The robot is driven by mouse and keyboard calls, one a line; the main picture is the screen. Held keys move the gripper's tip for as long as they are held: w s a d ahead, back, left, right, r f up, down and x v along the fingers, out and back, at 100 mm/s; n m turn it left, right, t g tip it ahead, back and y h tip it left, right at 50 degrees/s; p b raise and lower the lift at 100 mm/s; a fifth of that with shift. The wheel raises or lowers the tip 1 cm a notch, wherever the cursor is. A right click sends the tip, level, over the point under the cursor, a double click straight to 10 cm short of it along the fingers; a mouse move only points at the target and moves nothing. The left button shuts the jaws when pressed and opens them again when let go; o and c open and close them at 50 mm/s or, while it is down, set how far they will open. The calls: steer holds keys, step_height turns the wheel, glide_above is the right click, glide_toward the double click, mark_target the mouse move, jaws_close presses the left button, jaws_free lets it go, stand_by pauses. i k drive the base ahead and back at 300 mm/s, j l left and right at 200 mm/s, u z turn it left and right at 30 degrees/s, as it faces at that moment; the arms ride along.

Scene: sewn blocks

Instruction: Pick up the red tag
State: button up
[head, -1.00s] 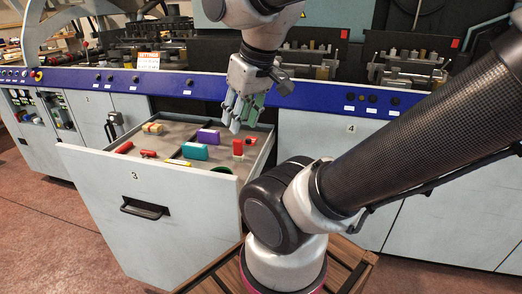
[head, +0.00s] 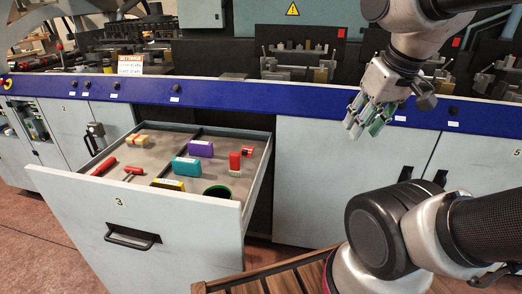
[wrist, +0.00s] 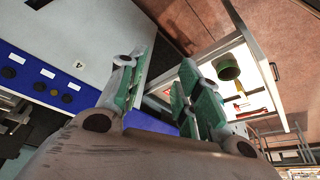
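Several red things lie in the open drawer (head: 258,190), and I cannot tell for sure which is the red tag. A red upright piece with a pale lower end (head: 235,162) stands at the right side. A small red and black piece (head: 247,150) is just behind it. Two red tool-like pieces lie at the left, one long (head: 103,166) and one T-shaped (head: 132,172). My gripper (head: 366,122) is open and empty, right of the drawer and above its level, in front of the cabinet. In the wrist view its fingers (wrist: 160,92) are apart with nothing between.
The drawer also holds a teal block (head: 186,166), a purple block (head: 201,148), a tan block (head: 137,140), a yellow piece (head: 168,184) and a dark green round container (head: 217,191). A blue rail (head: 230,96) and machines stand behind. The drawer top is open.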

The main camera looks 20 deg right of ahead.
mark_target(246, 151)
steer(key=i+l+u, duration=0.2)
steer(key=l+u, duration=0.25)
steer(key=i+l+u, duration=0.1)
steer(key=l+u, duration=0.35)
steer(key=l, duration=0.25)
steer(key=l+u, duration=0.45)
steer(key=l, duration=0.15)
